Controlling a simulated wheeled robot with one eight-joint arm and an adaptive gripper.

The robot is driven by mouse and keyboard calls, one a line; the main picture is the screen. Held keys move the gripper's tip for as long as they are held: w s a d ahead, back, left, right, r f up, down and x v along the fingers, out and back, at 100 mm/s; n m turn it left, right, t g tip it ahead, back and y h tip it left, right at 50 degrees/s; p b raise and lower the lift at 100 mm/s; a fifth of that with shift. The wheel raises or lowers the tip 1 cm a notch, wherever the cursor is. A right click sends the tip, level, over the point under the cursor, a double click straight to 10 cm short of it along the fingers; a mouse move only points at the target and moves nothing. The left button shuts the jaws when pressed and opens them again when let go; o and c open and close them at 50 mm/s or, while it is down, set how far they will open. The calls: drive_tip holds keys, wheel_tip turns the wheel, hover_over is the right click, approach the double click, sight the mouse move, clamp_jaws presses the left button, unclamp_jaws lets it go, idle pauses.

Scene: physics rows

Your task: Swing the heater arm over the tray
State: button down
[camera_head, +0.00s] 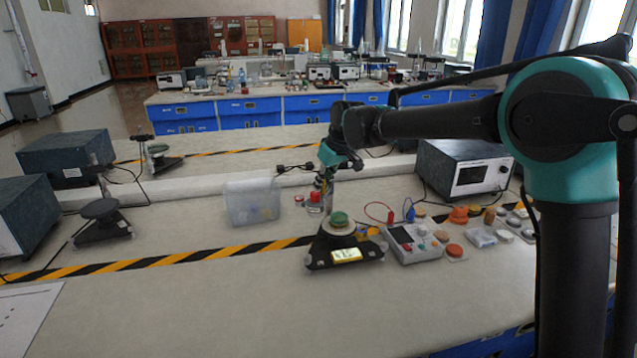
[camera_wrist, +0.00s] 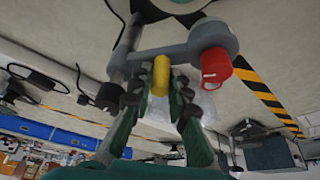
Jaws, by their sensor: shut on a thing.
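The heater arm is a grey bar (camera_wrist: 174,54) on a grey upright post. It carries a grey cylinder with a red end (camera_wrist: 215,66) and a yellow grip (camera_wrist: 161,76). My gripper (camera_wrist: 161,92) has its teal fingers closed around the yellow grip. In the head view my gripper (camera_head: 324,178) hides most of the heater arm, and the red end (camera_head: 315,197) shows below it. The round green-topped tray (camera_head: 341,219) sits on a black base just right of and nearer than the red end. The red end looks beside the tray, not above it.
A clear plastic bin (camera_head: 251,202) stands to the left. A grey control box (camera_head: 412,242) with several small pucks lies to the right, before a dark instrument (camera_head: 466,170). A striped tape line crosses the bench.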

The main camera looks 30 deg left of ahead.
drive_tip(key=shift+w+d+n+g, duration=0.25)
drive_tip(key=shift+d+n+g, duration=0.25)
drive_tip(key=shift+n, duration=0.7)
drive_tip(key=shift+w+d+n+g, duration=0.2)
drive_tip(key=shift+d+n+g, duration=0.3)
drive_tip(key=shift+n, duration=0.7)
drive_tip(key=shift+w+d+n+g, duration=0.25)
drive_tip(key=shift+d+n+g, duration=0.25)
drive_tip(key=shift+n, duration=0.7)
drive_tip(key=shift+d, duration=0.15)
drive_tip(key=c, duration=1.4)
unclamp_jaws()
drive_tip(key=shift+c, duration=0.2)
drive_tip(key=v, duration=1.2)
drive_tip(key=shift+s+d, duration=0.1)
